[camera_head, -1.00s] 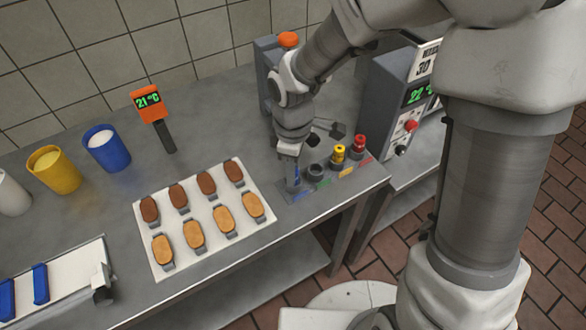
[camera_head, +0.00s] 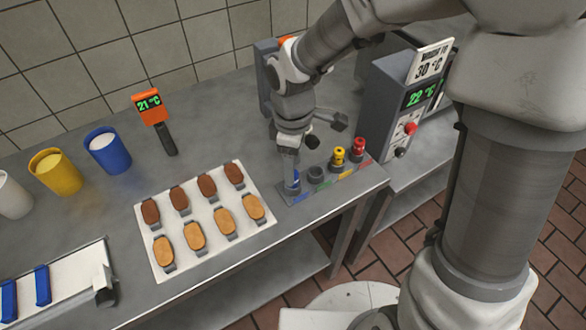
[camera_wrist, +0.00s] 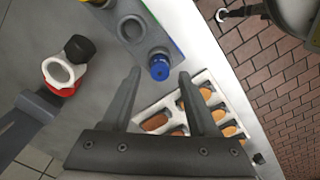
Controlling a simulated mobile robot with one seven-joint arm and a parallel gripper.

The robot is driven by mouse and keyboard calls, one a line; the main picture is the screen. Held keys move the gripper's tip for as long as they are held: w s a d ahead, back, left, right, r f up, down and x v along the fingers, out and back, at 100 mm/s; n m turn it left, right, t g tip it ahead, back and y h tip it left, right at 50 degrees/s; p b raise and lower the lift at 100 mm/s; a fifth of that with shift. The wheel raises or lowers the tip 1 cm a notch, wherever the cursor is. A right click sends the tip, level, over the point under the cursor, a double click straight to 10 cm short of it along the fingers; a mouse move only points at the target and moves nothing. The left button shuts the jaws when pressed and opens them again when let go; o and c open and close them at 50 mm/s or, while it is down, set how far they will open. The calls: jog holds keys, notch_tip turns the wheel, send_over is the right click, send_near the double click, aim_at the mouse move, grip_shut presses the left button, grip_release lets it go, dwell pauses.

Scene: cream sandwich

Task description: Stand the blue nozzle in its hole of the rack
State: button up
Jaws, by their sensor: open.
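The blue nozzle (camera_head: 293,184) stands upright at the left end of the grey rack (camera_head: 305,192), in the place by the blue label. In the wrist view the blue nozzle (camera_wrist: 159,66) shows between and just beyond my fingertips, and the rack (camera_wrist: 150,42) runs to the upper left. The nozzle's lower end is hidden in the rack.
Beside it is an empty grey holder (camera_head: 317,175), then a yellow nozzle (camera_head: 337,157) and a red nozzle (camera_head: 359,148). A white tray (camera_head: 200,228) of cookies lies left of the rack. A grey machine (camera_head: 383,95) stands behind right; the table's front edge is close.

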notch_tip(320, 180, up, 9)
jog(key=p, duration=0.1)
jog(key=s+d+r+m+t, duration=0.2)
jog(key=s+d+r+m, duration=0.3)
jog(key=d+m, duration=0.3)
jog(key=s+d+r+m+t, duration=0.3)
jog(key=s+d+r+m, duration=0.2)
jog(key=s+d+m, duration=0.1)
jog(key=shift+s+d+r+m+t, duration=0.3)
jog(key=shift+d+r+m, duration=0.1)
jog(key=shift+d+m, duration=0.65)
jog(key=shift+d, duration=0.1)
jog(key=shift+r+p, duration=0.4)
jog(key=shift+p, duration=0.15)
